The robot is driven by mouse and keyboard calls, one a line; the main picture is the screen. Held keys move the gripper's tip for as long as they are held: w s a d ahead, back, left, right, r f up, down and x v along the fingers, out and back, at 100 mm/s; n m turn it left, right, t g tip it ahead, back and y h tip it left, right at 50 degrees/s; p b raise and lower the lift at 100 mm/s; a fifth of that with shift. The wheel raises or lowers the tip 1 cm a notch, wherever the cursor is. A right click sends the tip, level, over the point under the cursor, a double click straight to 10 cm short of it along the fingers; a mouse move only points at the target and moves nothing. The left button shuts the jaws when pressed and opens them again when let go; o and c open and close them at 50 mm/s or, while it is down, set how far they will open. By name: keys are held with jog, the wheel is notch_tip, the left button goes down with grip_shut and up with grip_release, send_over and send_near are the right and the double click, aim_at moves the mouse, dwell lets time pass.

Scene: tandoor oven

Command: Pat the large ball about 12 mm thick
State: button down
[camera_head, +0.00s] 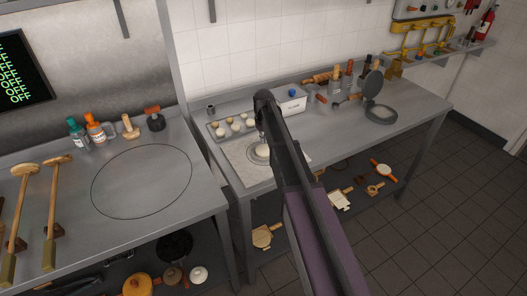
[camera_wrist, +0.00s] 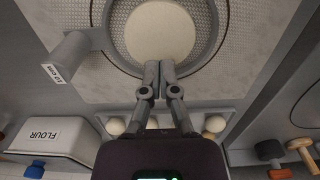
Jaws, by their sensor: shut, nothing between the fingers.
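The large ball is a pale, round piece of dough (camera_wrist: 160,32) on a light textured mat (camera_wrist: 262,45). In the head view the dough (camera_head: 263,152) is partly hidden by my arm. A grey ring (camera_wrist: 112,45) surrounds it, with a handle tagged "10 cm" (camera_wrist: 72,58). My gripper (camera_wrist: 160,68) is shut and empty, its fingertips at the dough's near edge in the wrist view. I cannot tell whether they touch the dough. Its thickness cannot be judged from here.
A tray (camera_head: 211,129) of smaller dough balls stands behind the mat. A white flour tub (camera_head: 293,104) is beside it, and a round press (camera_head: 381,114) is further right. Bottles and long-handled tools occupy the left counter. The counter's front right is mostly clear.

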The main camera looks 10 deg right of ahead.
aim_at(263, 151)
jog(key=shift+f+b, duration=1.55)
jog(key=shift+f, duration=0.1)
dwell(1.4)
dwell(0.9)
jog(key=shift+r+p, duration=1.55)
jog(key=shift+s+a+r+p, duration=0.15)
jog(key=shift+s+r+p, duration=0.15)
jog(key=shift+r+p, duration=0.3)
jog(key=shift+s+a+r+p, duration=0.1)
jog(key=shift+s+r+p, duration=0.15)
jog(key=shift+r+p, duration=0.3)
jog(key=shift+f+b, duration=2.65)
